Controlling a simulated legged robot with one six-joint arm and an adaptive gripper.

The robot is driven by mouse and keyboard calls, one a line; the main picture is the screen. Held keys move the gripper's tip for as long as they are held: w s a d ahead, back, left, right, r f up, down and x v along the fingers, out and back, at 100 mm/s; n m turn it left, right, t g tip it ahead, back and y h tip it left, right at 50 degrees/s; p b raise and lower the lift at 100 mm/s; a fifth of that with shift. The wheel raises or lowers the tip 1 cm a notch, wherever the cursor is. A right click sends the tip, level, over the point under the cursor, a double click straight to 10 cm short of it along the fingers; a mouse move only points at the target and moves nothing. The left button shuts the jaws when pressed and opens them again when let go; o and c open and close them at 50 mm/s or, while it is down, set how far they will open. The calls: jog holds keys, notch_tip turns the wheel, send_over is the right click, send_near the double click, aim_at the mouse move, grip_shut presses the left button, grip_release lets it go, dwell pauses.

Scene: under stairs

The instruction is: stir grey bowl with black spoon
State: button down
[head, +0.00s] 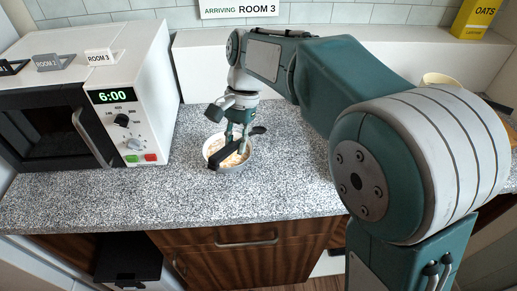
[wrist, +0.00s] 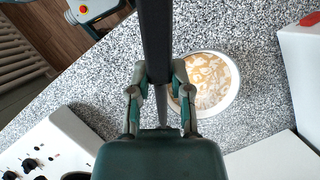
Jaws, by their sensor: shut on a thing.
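The grey bowl (head: 245,158) stands on the speckled counter and holds a pale, cream-coloured content. In the wrist view the bowl (wrist: 234,92) is to the right of the fingers. My gripper (head: 236,140) is above the bowl, shut on the black spoon (head: 227,152). The spoon's thick dark handle juts towards the head camera, and its dark end shows beyond the fingers at right. In the wrist view the spoon (wrist: 155,35) runs between the fingertips of my gripper (wrist: 158,78). I cannot tell whether the spoon touches the bowl or its content.
A white microwave (head: 140,85) stands left of the bowl, with small room signs on top. A yellow oats box (head: 474,18) stands on the ledge at back right. My arm hides much of the right side. Counter (head: 90,200) in front of the microwave is clear.

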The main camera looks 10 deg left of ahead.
jog(key=w+a+r+m+g+y, duration=0.1)
jog(key=a+r+m+g+y, duration=0.3)
jog(key=a+r+m+y, duration=0.5)
jog(key=w+f+n, duration=0.3)
jog(key=f, duration=0.7)
jog(key=shift+w+d+h, duration=0.3)
jog(key=shift+w+h, duration=0.1)
dwell(0.4)
dwell(0.3)
jog(key=shift+r, duration=0.15)
jog(key=shift+d, duration=0.1)
dwell(0.7)
